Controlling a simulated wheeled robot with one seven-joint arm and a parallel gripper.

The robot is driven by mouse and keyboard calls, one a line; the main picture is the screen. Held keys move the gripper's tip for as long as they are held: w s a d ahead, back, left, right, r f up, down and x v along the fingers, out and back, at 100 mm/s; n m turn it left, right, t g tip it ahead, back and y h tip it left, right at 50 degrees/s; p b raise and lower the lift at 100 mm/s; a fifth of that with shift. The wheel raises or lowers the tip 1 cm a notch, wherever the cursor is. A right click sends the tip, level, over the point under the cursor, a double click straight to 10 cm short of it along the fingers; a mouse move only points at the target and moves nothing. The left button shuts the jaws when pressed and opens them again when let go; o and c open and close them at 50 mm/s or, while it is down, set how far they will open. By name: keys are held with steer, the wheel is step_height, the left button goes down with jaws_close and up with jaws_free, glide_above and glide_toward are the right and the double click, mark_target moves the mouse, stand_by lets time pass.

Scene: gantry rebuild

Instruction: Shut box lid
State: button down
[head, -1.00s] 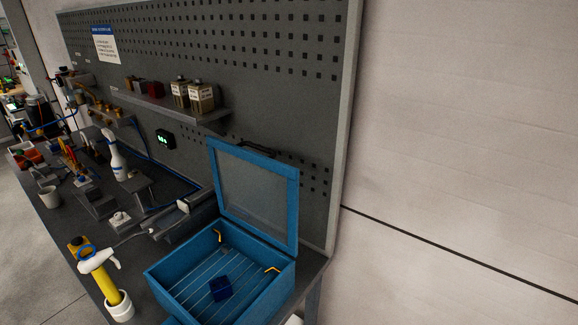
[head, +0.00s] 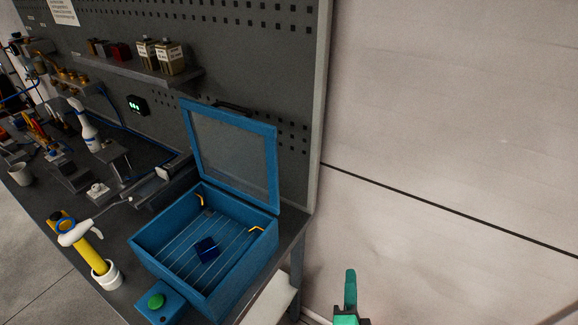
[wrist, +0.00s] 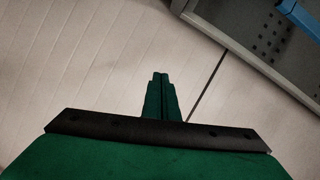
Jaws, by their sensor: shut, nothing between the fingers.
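The blue box (head: 168,262) stands on the bench near its right end. Its lid (head: 273,165), a blue frame around a grey panel, is raised at the back and leans toward the pegboard. A small dark blue block (head: 206,249) lies inside on the slatted floor, and yellow brackets (head: 256,230) show at the inner sides. My green gripper (head: 350,290) is at the bottom of the head view, right of the box and apart from it. In the wrist view its fingers (wrist: 160,78) are together and empty. A blue strip, probably the lid, shows there at top right.
A green button on a blue housing (head: 158,302) sits in front of the box. A shelf with tins (head: 168,58) hangs above. The wall side at right is clear.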

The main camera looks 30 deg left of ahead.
steer(key=w+a+r+g+y, duration=0.1)
steer(key=w+a+r+y, duration=0.15)
steer(key=r, duration=0.35)
steer(key=w+a+r+n+y, duration=0.1)
steer(key=w+r+y, duration=0.15)
steer(key=r, duration=0.35)
steer(key=w+a+r+g+y, duration=0.1)
steer(key=w+a+r+y, duration=0.1)
steer(key=w+r, duration=0.35)
steer(key=s+a+r+n+g+y, duration=0.2)
steer(key=s+r+n+g+y, duration=0.1)
steer(key=r, duration=0.6)
steer(key=s+a+r+n+g+y, duration=0.2)
steer(key=s+r+g, duration=0.15)
steer(key=r, duration=0.65)
steer(key=a, duration=1)
steer(key=shift+d+f, duration=0.1)
